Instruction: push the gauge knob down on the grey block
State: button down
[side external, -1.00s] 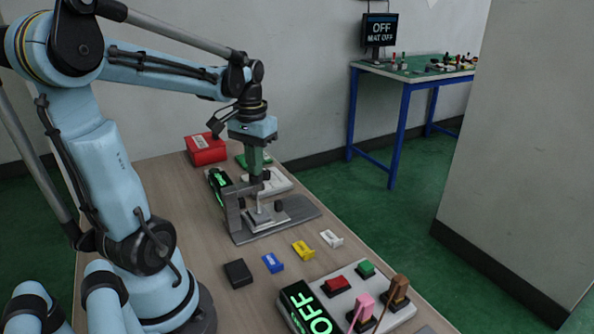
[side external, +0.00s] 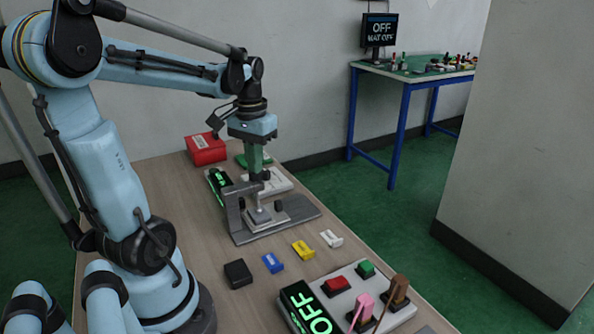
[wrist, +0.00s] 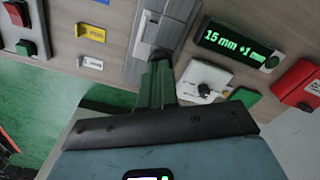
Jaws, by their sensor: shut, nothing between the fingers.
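The grey block (side external: 242,228) is a gauge stand with a flat base and an upright arm on the table, in the side view. In the wrist view the grey block (wrist: 178,12) lies at the top centre. The dark gauge knob (wrist: 160,53) shows at my fingertips, mostly hidden by them. My gripper (side external: 256,170), with green fingers, points down over the knob. It is shut and empty, with its tips at or very near the knob top; contact cannot be told. Below, a spindle reaches down to a small pale plate (side external: 258,217).
A display (wrist: 238,48) reads "15 mm +1 mm". A white plate with a dark knob (wrist: 205,80) and a red box (side external: 206,149) stand beyond the block. Yellow (side external: 303,250), blue (side external: 273,263) and white (side external: 331,238) pieces and a switch panel (side external: 345,295) are nearer.

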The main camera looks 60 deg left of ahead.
notch_tip(320, 180, up, 10)
jog(key=shift+f, duration=0.25)
dwell(0.8)
jog(key=w+d+f+m+t, duration=0.2)
jog(key=d+f, duration=0.3)
jog(key=d, duration=0.4)
jog(key=w+d+f+m+t, duration=0.2)
jog(key=d+f+m+t, duration=0.2)
jog(key=d, duration=0.6)
jog(key=shift+f+t, duration=0.6)
